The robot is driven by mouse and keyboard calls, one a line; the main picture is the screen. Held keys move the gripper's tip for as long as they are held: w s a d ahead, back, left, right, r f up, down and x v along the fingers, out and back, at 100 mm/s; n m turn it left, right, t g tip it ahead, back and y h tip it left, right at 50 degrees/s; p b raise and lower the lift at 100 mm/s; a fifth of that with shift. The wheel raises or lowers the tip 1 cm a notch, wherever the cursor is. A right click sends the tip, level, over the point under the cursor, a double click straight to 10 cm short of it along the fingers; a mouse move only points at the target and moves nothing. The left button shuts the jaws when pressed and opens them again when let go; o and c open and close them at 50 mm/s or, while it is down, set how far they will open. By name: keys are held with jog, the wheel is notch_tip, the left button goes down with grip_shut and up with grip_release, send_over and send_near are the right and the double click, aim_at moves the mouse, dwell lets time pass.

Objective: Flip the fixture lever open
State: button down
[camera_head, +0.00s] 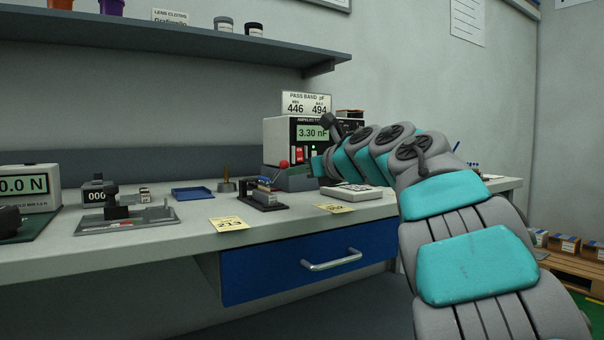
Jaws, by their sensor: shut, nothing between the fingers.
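A test fixture (296,181), a low grey-green block, stands on the bench in front of the capacitance meter (279,141), whose display reads 3.30 nF. A small red ball (283,164), which looks like the knob of the fixture's lever, shows at the fixture's upper left. My arm reaches in from the lower right. My gripper (316,167) is shut and empty, just right of the red knob and above the fixture. I cannot tell whether it touches the lever. My wrist hides part of the meter's right side.
A black-based device (264,198) stands left of the fixture, with a blue tray (192,193) further left. A light keypad-like box (352,196) lies right of it. A shelf (180,38) overhangs the bench at the back. A blue drawer (290,268) is under the front edge.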

jog(key=shift+r, duration=0.1)
dwell(0.3)
jog(key=shift+r+p, duration=0.35)
jog(key=shift+p, duration=0.4)
jog(key=shift+a+p, duration=0.1)
jog(key=shift+p, duration=0.2)
